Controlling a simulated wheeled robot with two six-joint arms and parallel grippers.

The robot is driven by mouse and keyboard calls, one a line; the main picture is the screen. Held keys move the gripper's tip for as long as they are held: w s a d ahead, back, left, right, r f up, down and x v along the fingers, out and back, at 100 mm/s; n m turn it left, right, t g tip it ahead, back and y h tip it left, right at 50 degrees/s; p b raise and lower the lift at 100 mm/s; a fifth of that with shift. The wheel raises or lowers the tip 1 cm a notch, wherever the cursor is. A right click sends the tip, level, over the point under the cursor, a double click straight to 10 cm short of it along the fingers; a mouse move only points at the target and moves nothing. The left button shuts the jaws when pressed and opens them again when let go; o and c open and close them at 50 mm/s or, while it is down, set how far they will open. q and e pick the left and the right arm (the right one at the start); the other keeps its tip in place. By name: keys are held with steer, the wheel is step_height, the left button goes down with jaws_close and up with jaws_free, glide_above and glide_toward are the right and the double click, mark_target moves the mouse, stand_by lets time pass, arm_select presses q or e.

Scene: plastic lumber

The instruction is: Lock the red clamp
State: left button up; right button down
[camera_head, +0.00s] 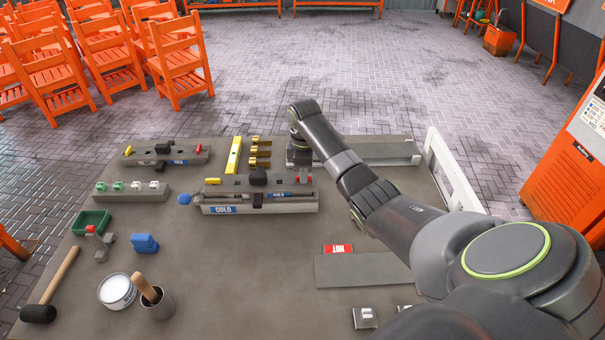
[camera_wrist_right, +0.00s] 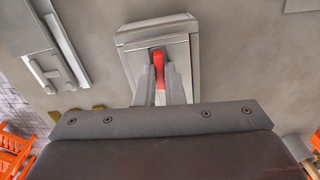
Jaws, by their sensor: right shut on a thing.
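The red clamp (camera_wrist_right: 159,62) is a small red lever at the end of a grey fixture block in the wrist view. My right gripper (camera_wrist_right: 160,86) is shut on it, one grey finger at each side of the lever. In the head view a little of the red clamp (camera_head: 303,178) shows at the right end of the middle fixture (camera_head: 260,208), which carries a "COLD" label. My right gripper (camera_head: 300,166) reaches down there and its fingertips are hard to make out. The clamp's base is partly hidden. My left gripper is not in view.
A second grey fixture (camera_head: 165,155) with a red part stands behind left. Brass parts (camera_head: 260,152) and a yellow bar (camera_head: 234,155) lie left of the gripper. A grey plate (camera_head: 365,270) with a red "HOT" label lies in front right. A mallet (camera_head: 55,285) lies at front left.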

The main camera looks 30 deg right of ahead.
steer(key=shift+r+m+p, duration=0.1)
steer(key=shift+m+p, duration=1.3)
steer(key=shift+m, duration=0.4)
steer(key=shift+p, duration=0.35)
steer(key=shift+m+p, duration=0.5)
steer(key=shift+m, duration=0.1)
steer(key=shift+m+p, duration=1.05)
steer(key=shift+m, duration=0.75)
